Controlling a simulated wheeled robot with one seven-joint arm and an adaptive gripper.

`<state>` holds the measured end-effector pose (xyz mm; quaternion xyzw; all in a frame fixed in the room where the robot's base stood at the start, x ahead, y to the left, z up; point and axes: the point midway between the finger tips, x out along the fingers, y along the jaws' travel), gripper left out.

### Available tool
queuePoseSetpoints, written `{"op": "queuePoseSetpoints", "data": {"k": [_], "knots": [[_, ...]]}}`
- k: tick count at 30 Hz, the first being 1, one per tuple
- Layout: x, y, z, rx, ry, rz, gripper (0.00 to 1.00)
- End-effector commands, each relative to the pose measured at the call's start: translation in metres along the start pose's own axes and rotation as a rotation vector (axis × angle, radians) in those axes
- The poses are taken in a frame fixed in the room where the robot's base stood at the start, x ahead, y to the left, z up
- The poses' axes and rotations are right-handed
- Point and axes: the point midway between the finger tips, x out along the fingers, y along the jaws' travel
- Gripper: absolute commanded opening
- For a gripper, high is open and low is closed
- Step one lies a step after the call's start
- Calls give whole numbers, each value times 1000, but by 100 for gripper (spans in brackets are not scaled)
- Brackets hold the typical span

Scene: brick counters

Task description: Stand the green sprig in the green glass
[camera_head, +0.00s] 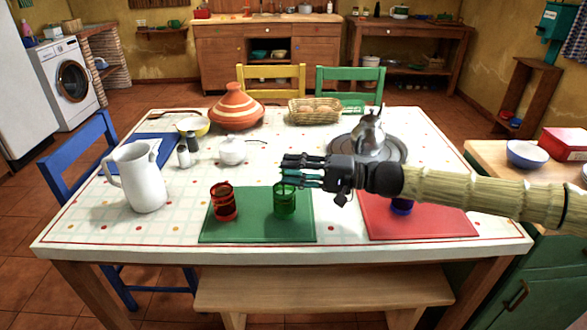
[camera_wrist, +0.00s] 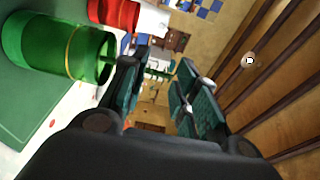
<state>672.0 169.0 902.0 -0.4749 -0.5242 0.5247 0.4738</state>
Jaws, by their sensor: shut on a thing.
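The green glass (camera_head: 285,206) stands upright on the green mat (camera_head: 262,230), to the right of a red glass (camera_head: 224,204). My gripper (camera_head: 288,171), with dark teal fingers, reaches in from the right just above the green glass. It is shut on a thin thing, taken as the green sprig, which I cannot clearly make out between the fingers. In the wrist view the green glass (camera_wrist: 40,40) lies beside the fingers (camera_wrist: 160,90), with its mouth turned toward them. I cannot tell whether any of the sprig is inside the glass.
A white pitcher (camera_head: 143,182) stands at left; a sugar bowl (camera_head: 232,151) and shakers stand behind the mat. A metal teapot (camera_head: 370,130) on a grey tray is behind my arm. A blue glass (camera_head: 402,207) stands on the red mat (camera_head: 440,222) under my arm.

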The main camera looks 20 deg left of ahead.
Motion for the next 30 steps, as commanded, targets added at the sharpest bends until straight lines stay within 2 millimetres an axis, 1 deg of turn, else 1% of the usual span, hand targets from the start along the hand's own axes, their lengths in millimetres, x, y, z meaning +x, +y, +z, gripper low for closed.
{"op": "queuePoseSetpoints", "data": {"k": [8, 9, 11, 12, 13, 19, 20, 22, 23, 24, 30], "knots": [[0, 0, 0, 0, 0, 0, 19], [0, 0, 0, 0, 0, 0, 33], [0, 0, 0, 0, 0, 0, 44], [0, 0, 0, 0, 0, 0, 52], [0, 0, 0, 0, 0, 0, 55], [0, 0, 0, 0, 0, 0, 55], [0, 0, 0, 0, 0, 0, 57], [0, 0, 0, 0, 0, 0, 69], [0, 0, 0, 0, 0, 0, 74], [0, 0, 0, 0, 0, 0, 76], [0, 1, 0, 0, 0, 0, 76]]}}
